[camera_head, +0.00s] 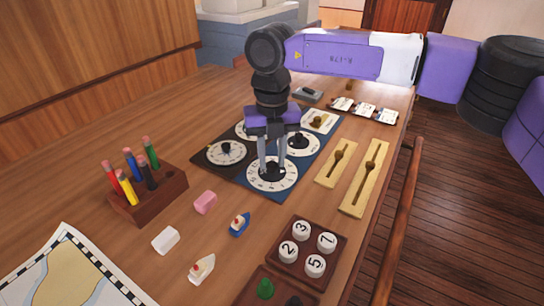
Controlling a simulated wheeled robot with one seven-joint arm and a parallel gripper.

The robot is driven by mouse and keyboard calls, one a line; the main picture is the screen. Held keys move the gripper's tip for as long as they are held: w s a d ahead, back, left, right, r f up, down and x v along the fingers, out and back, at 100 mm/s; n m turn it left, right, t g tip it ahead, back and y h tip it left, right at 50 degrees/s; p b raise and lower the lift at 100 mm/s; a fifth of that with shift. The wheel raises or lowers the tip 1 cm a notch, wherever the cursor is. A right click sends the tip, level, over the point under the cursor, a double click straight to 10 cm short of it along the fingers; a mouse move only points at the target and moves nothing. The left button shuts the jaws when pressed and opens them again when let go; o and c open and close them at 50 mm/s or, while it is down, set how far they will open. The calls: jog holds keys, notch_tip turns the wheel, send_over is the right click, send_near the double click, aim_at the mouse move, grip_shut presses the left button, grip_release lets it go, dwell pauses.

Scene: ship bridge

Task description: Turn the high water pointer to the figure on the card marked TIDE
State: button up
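My gripper (272,168) points down over the front white dial (290,181) on the dark blue board. Its two grey fingers stand slightly apart around the dial's dark pointer knob; whether they touch it I cannot tell. Other dials with dark pointers are the left dial (226,152), the right dial (302,145) and a back dial (241,131), partly hidden by my gripper. No label shows which is high water.
Two brass sliders (337,160) (365,178) stand right of the dials. A pen block (150,195), pink eraser (205,202), white block (165,240), toy boats (239,223) (202,269) and a number tray (307,252) lie nearer. A chart (70,270) covers the front left.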

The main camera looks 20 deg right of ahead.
aim_at(272, 163)
jog(key=shift+o, duration=0.9)
jog(key=shift+r, duration=3.9)
jog(key=shift+s, duration=0.1)
